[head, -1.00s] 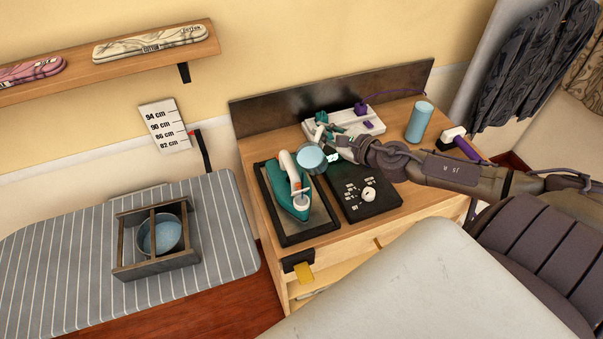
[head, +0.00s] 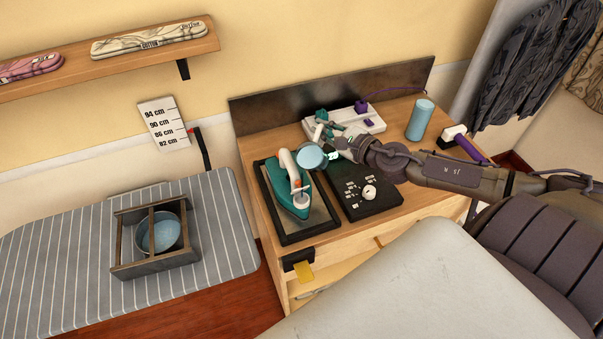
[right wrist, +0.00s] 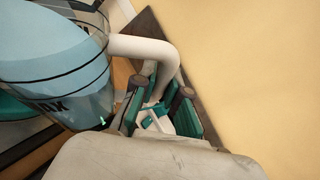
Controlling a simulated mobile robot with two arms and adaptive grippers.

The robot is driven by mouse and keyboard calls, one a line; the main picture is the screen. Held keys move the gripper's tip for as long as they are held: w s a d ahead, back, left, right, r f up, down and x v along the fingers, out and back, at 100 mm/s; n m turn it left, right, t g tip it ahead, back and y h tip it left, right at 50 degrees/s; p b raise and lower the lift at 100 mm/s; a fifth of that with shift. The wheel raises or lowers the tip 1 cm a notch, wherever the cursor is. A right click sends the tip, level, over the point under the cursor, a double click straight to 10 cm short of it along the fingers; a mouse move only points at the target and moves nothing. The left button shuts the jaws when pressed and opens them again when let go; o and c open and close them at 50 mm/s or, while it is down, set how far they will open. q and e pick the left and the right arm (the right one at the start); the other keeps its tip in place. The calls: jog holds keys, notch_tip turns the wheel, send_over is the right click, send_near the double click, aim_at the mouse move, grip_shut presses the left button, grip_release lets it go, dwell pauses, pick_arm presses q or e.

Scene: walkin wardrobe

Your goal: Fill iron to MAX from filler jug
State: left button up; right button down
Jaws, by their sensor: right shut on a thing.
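The teal and white iron (head: 289,196) lies on a dark-framed rest (head: 317,232) on the wooden cabinet. The filler jug (head: 311,157), light blue with a white handle, is just right of the iron's back end, tilted in the head view. My right gripper (head: 331,150) is shut on the jug's handle. In the right wrist view the jug (right wrist: 55,60) fills the upper left, with dark lines and part of a MAX mark, and my right gripper (right wrist: 158,115) closes around its white handle. The iron's water level cannot be made out. My left gripper is out of view.
A black panel with a white knob (head: 369,191) lies right of the iron. A white and purple device (head: 358,124), a blue cylinder (head: 420,119) and a purple-handled item (head: 463,143) stand behind. The striped ironing board (head: 70,265) holds a framed blue bowl (head: 160,234).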

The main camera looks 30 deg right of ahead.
jog(key=shift+s+a+r+n+t+b, duration=0.1)
jog(key=shift+a+n+t+b, duration=0.1)
jog(key=shift+n+b, duration=0.15)
jog(key=shift+s+a+r+n+t+b, duration=0.1)
jog(key=shift+n+t+b, duration=0.1)
jog(key=shift+n+b, duration=0.15)
dwell(1.0)
jog(key=shift+s+a+r+n, duration=0.15)
jog(key=shift+r+n, duration=0.25)
jog(key=shift+r, duration=0.2)
dwell(0.9)
